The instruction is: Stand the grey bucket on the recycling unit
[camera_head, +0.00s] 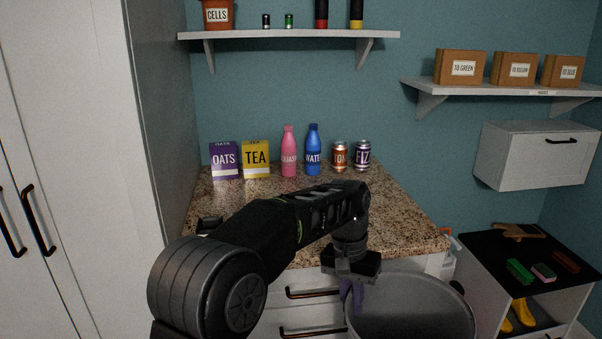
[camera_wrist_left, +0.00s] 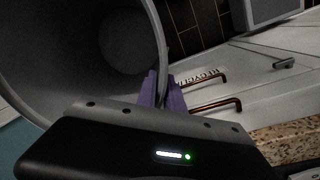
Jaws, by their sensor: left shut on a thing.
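The grey bucket (camera_head: 412,312) is at the lower right of the head view, in front of the granite-topped unit, its open mouth facing up. My left gripper (camera_head: 352,296) comes down over its left rim with purple fingers, shut on the bucket wall. In the left wrist view the bucket (camera_wrist_left: 70,45) fills the upper left, and the gripper fingers (camera_wrist_left: 160,90) pinch its rim. The recycling unit seems to be the white unit with the granite top (camera_head: 395,215); a "RECYCLING" label (camera_wrist_left: 200,77) shows on its front between bar handles.
A dark-topped bench (camera_head: 500,255) stands right; a shelf (camera_head: 290,36) hangs above.

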